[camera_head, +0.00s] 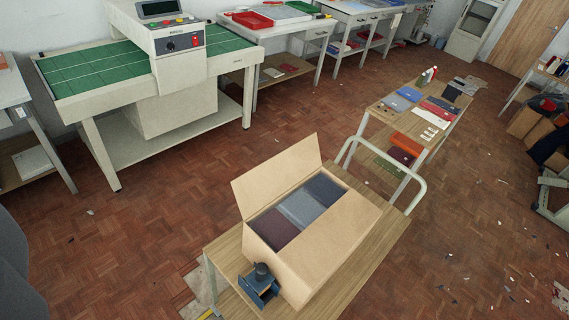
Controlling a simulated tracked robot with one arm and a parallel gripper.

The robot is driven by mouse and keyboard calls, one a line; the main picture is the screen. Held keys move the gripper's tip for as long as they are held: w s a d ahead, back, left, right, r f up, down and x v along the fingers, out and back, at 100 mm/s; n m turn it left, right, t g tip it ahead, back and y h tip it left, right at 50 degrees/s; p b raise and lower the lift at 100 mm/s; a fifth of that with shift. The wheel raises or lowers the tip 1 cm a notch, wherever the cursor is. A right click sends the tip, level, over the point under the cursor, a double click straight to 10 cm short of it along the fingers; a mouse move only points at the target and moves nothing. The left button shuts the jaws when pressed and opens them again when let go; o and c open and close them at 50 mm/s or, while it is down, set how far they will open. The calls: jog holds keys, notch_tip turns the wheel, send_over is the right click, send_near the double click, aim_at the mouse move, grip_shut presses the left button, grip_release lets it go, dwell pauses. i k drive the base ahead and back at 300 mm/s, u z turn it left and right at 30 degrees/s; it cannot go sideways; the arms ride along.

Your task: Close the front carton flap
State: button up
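An open cardboard carton (272,240) stands on a wooden-topped cart. Folded fabric fills it: dark maroon at the near end, light grey in the middle, dark blue at the far end. One long flap (277,176) stands up along the carton's left-rear side. On the right a broad cardboard panel (335,235) slopes down and outward; I cannot tell if it is a folded-out flap or the side wall. No separate flap shows raised at the near end. My gripper is not in view.
A blue tape-dispenser-like device (258,286) stands at the carton's near end. The cart (225,250) has a pale tubular handle (400,160) at its far end. A green-topped machine table (95,70) is at left. Open parquet floor (440,240) lies right, with scattered scraps.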

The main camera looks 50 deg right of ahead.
aim_at(258, 187)
jog(key=i, duration=0.9)
jog(key=u, duration=0.05)
